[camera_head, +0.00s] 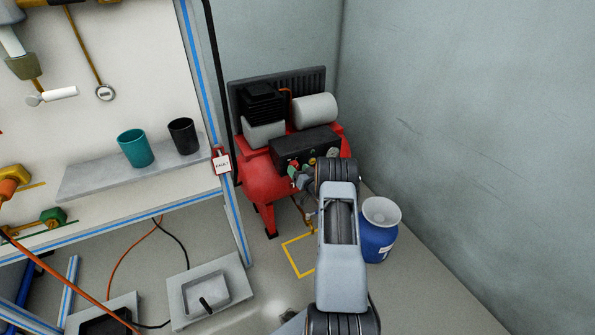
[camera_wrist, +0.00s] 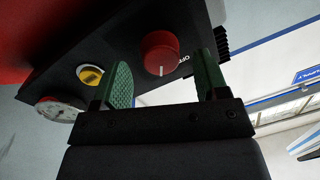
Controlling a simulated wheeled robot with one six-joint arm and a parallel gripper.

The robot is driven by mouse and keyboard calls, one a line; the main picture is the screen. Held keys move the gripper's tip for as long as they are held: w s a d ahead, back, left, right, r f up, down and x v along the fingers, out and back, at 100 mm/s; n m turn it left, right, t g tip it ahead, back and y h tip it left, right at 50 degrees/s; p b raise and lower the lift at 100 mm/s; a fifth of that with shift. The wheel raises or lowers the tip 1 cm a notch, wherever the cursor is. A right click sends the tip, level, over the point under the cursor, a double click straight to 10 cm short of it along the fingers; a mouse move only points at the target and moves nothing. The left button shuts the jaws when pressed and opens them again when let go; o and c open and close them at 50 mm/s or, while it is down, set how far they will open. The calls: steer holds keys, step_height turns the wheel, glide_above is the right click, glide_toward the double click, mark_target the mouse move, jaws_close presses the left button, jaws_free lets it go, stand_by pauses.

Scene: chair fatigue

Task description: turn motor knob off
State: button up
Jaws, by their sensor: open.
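The red round motor knob (camera_wrist: 161,52) sits on a black control panel (camera_wrist: 110,45) in the wrist view. A white line on the knob points down in that picture, and a white label, partly readable as "OFF", lies beside it. My gripper (camera_wrist: 165,72) is open, with one green finger at each side of the knob in the picture. I cannot tell whether the fingers touch it. In the head view, the panel (camera_head: 305,146) is on the front of a red compressor (camera_head: 262,182), and my gripper (camera_head: 297,174) is at its front edge. The knob is not clear there.
A yellow knob (camera_wrist: 90,75) and a round gauge (camera_wrist: 60,109) are beside the red knob. A blue drum (camera_head: 381,240) stands right of the compressor. A workbench frame with a red FAULT tag (camera_head: 222,163) stands left.

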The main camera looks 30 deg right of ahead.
steer(key=shift+w, duration=0.7)
